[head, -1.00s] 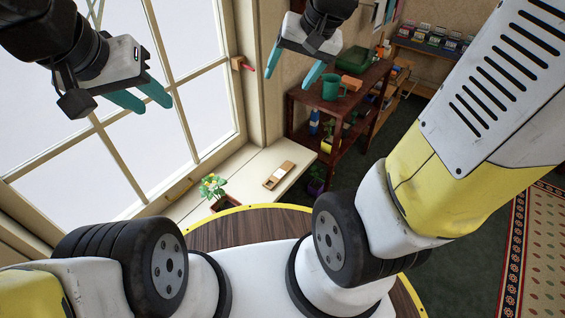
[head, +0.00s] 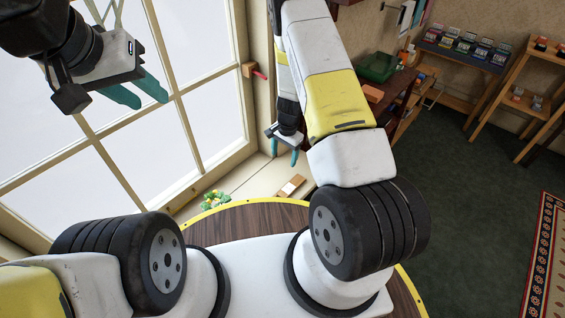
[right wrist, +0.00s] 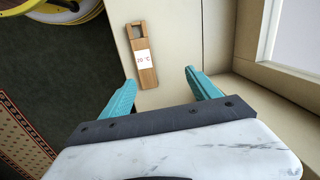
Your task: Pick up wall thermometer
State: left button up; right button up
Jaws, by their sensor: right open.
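The wall thermometer is a narrow wooden board with a white label; in the head view (head: 291,186) it lies on the pale window ledge (head: 258,180), partly hidden by my right arm. In the right wrist view the thermometer (right wrist: 147,74) lies ahead of the jaws, with "20 °C" on its label. My right gripper (head: 284,163) is open and empty, above the ledge; its teal fingers (right wrist: 160,86) are apart with nothing between them. My left gripper (head: 143,97) is in front of the window at the upper left, away from the thermometer, its teal fingers seen slightly apart.
The window frame (head: 247,110) rises beside the ledge. A dark red shelf (head: 390,92) with a green tray (head: 377,67) is behind my right arm. The green carpet to the right is open.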

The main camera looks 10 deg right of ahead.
send_near(289, 187)
jog(key=shift+a+f+m+g+h, duration=0.3)
jog(key=shift+a+m+h, duration=0.1)
jog(key=shift+a, duration=0.1)
jog(key=f, duration=0.6)
jog(key=shift+d+f, duration=0.2)
jog(key=shift+w+f, duration=0.1)
jog(key=shift+f, duration=0.5)
jog(key=c, duration=1.5)
jog(key=shift+r, duration=0.1)
